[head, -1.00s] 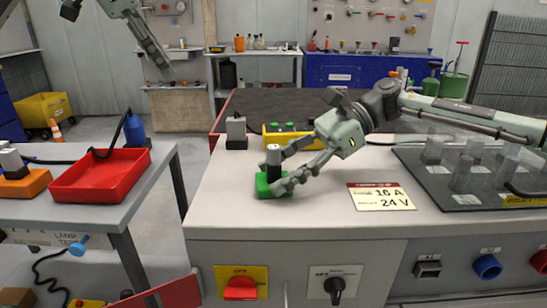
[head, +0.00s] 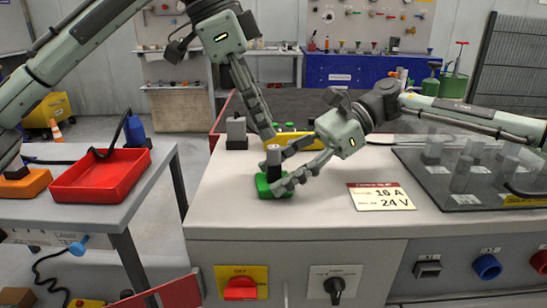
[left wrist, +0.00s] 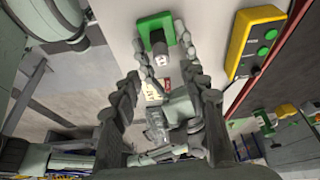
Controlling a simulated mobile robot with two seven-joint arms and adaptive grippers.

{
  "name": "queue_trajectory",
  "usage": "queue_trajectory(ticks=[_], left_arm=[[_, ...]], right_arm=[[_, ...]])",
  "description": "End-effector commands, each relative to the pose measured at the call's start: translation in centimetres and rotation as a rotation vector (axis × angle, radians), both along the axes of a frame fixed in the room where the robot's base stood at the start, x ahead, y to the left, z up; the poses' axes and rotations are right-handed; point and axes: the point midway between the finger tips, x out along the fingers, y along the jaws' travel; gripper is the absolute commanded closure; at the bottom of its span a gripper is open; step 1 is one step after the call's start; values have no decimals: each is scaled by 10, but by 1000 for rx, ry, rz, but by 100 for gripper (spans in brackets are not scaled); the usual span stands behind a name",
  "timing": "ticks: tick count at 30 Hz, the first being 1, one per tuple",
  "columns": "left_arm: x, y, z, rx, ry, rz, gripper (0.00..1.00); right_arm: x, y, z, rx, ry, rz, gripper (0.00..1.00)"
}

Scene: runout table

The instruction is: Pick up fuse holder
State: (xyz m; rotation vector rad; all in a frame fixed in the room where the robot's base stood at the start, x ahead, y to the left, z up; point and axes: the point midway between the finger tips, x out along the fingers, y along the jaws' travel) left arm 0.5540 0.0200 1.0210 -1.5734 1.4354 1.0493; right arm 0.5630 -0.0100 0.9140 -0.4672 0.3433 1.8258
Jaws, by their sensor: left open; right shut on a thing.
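The fuse holder stands upright on the bench, with a green base (head: 265,187) and a dark cylinder with a grey top (head: 273,157). In the left wrist view its green base (left wrist: 150,22) and cylinder (left wrist: 161,50) show end-on near the top. My right gripper (head: 282,168) is shut on the fuse holder from the right, its fingers either side of it. My left gripper (head: 266,132) is open and empty, pointing down just above and behind the fuse holder. In the left wrist view its two fingers (left wrist: 166,84) are spread wide, with the right gripper between them.
A yellow box with green buttons (head: 300,140) and a grey block (head: 236,133) stand behind the fuse holder. A rating card (head: 381,197) and a dark panel with clear cylinders (head: 470,180) lie right. A red tray (head: 100,176) is on the left table. The bench front-left is clear.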

Motion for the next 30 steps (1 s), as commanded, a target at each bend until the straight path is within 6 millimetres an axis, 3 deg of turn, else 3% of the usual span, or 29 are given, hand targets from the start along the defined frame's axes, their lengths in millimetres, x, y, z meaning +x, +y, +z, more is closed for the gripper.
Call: queue_trajectory(ticks=[9,18,28,30], left_arm=[[4,-12,-42,2,1,1,56],[4,-13,-46,1,0,1,57],[4,-13,-46,1,0,1,98],[4,-13,-45,1,0,1,100]], right_arm=[[-1,-1,-3,-5,2,2,62],[-1,-1,-3,-5,3,1,62],[-1,-1,-3,-5,3,1,62],[-1,-1,-3,-5,3,1,62]])
